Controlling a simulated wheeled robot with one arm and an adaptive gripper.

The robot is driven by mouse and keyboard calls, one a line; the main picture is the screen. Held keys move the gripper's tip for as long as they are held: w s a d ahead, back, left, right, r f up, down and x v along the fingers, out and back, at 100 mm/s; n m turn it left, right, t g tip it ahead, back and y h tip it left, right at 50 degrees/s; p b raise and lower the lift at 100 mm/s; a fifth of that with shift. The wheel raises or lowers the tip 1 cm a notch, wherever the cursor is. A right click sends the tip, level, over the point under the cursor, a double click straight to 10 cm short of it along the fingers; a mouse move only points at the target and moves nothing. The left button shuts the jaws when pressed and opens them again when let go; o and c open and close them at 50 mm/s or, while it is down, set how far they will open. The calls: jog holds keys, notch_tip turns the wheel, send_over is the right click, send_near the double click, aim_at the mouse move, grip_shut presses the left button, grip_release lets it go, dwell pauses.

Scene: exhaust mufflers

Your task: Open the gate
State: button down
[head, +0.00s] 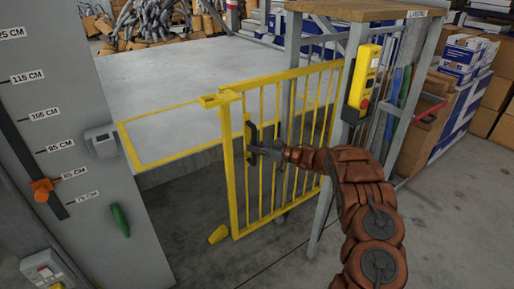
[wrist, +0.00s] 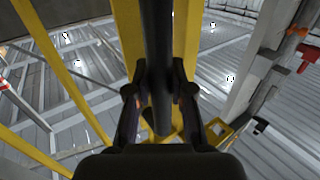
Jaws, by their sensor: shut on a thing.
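The yellow barred gate (head: 285,150) stands swung out from its opening in the head view, with its free edge toward the left and its right side by the grey post. A black vertical handle (head: 249,137) is on its free-edge side. My gripper (head: 255,148) is at that handle. In the wrist view my gripper (wrist: 160,100) has a finger on each side of the black handle (wrist: 158,60) and is shut on it. The yellow gate upright (wrist: 130,25) shows behind the handle. Part of the handle is hidden by the gripper.
A grey platform (head: 190,85) with a yellow edge lies behind the gate. A grey panel (head: 75,130) with height marks stands at the left. A yellow control box (head: 364,76) hangs on the post at the right. Boxes (head: 470,60) are stacked further right. Floor in front is clear.

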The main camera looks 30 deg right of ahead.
jog(key=shift+d, duration=0.1)
dwell(0.3)
jog(key=c, duration=1)
grip_release()
jog(key=v, duration=1.2)
